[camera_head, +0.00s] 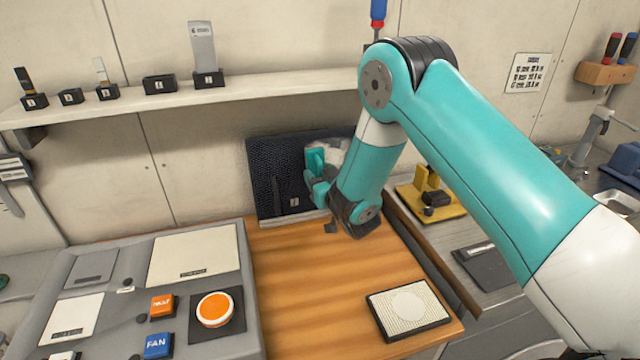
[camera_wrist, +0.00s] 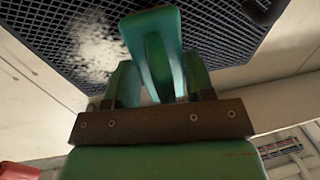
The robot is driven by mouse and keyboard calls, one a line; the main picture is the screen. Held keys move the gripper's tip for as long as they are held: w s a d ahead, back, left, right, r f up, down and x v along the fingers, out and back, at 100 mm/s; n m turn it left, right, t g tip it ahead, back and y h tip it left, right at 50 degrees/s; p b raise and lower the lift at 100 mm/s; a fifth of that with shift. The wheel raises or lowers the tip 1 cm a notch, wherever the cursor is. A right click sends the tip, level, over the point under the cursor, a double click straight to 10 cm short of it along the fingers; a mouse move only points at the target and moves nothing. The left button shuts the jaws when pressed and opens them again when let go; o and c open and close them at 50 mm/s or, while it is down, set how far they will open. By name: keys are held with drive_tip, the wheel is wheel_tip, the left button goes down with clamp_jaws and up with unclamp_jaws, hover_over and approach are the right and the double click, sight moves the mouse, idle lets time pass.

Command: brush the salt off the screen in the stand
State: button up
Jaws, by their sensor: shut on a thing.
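The screen (camera_head: 272,170) is a dark mesh panel standing upright against the back wall, at the far end of the wooden worktop. A whitish salt patch (camera_head: 336,150) lies on its upper right part, partly hidden by my arm. In the wrist view the salt (camera_wrist: 92,48) shows on the black mesh (camera_wrist: 45,38), left of centre. My gripper (camera_wrist: 155,82) is shut on a teal piece, seemingly the brush (camera_wrist: 152,35), in front of the screen. Its bristles are hidden, so I cannot tell whether they touch the mesh.
A shelf (camera_head: 130,103) with several small labelled holders runs above the screen. A pad with a pale circle (camera_head: 408,308) lies on the wooden worktop (camera_head: 310,290). A grey panel with an orange button (camera_head: 215,309) is at left. A yellow fixture (camera_head: 430,195) stands at right.

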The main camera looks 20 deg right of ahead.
drive_tip(key=shift+s+f+b, duration=0.15)
drive_tip(key=shift+s+b, duration=0.45)
drive_tip(key=shift+b, duration=0.95)
drive_tip(key=shift+s+f+b, duration=0.15)
drive_tip(key=shift+s+b, duration=0.4)
drive_tip(key=shift+b, duration=0.95)
drive_tip(key=shift+s+r+b, duration=0.15)
drive_tip(key=shift+s+b, duration=0.6)
drive_tip(key=shift+b, duration=0.55)
drive_tip(key=shift+s+r+b, duration=0.1)
drive_tip(key=shift+s+b, duration=0.6)
drive_tip(key=shift+b, duration=0.6)
drive_tip(key=shift+s+b, duration=1.5)
drive_tip(key=shift+b, duration=0.8)
